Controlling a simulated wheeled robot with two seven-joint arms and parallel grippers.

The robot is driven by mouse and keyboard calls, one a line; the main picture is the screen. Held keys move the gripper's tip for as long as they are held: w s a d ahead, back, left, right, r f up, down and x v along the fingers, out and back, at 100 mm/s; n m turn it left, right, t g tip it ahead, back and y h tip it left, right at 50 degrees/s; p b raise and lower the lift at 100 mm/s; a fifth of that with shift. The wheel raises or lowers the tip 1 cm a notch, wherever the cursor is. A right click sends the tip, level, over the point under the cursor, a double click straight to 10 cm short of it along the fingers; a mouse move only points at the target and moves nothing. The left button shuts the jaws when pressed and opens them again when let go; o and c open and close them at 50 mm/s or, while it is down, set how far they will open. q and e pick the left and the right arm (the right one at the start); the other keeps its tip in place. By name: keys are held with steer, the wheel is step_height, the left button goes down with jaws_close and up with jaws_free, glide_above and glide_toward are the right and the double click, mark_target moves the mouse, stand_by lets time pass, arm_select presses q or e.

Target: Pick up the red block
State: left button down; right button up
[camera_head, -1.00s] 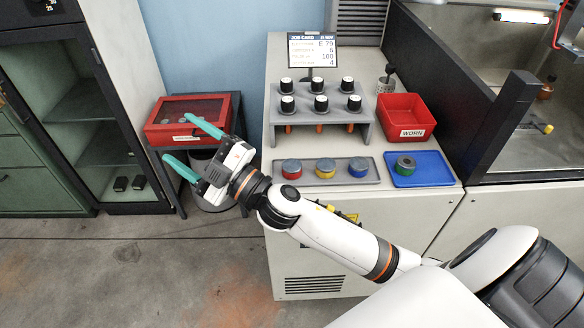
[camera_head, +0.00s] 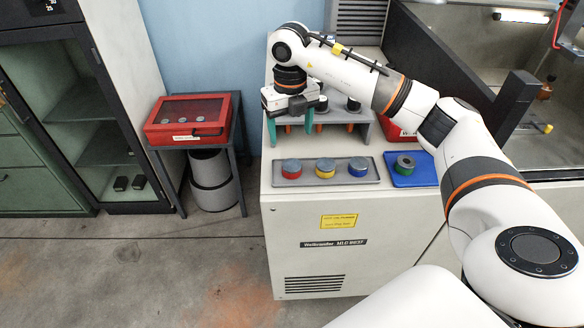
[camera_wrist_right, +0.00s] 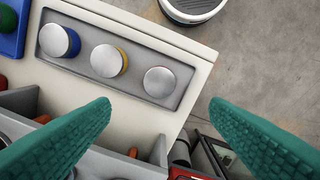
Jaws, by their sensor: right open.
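The red block (camera_head: 291,170) is a short round puck with a grey top and red side. It sits at the left end of a grey tray (camera_head: 372,181), beside a yellow puck (camera_head: 326,169) and a blue puck (camera_head: 359,167). My right gripper (camera_head: 290,131) is open and empty, pointing down above the bench just behind the red block, by the rack's left end. In the right wrist view the red block's grey top (camera_wrist_right: 160,81) lies ahead of the gap between the teal fingers (camera_wrist_right: 160,108); its red side is hidden there. My left gripper is out of view.
The grey rack (camera_head: 367,132) with black-capped pieces is close to the right gripper. A blue tray (camera_head: 424,180) holds a green ring-like puck (camera_head: 404,166). A red bin (camera_head: 398,132) is partly hidden behind my arm. A red case (camera_head: 188,122) stands on a side stand at left.

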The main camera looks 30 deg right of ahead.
steer(key=p, duration=0.2)
glide_above(292, 164)
step_height(292, 164, down, 6)
steer(key=shift+a, duration=0.1)
step_height(292, 164, down, 4)
steer(key=shift+s+f+p, duration=0.1)
steer(key=shift+s+p, duration=0.05)
steer(key=shift+p, duration=0.65)
steer(key=shift+f, duration=0.55)
steer(key=shift+r, duration=0.1)
steer(key=c, duration=1.4)
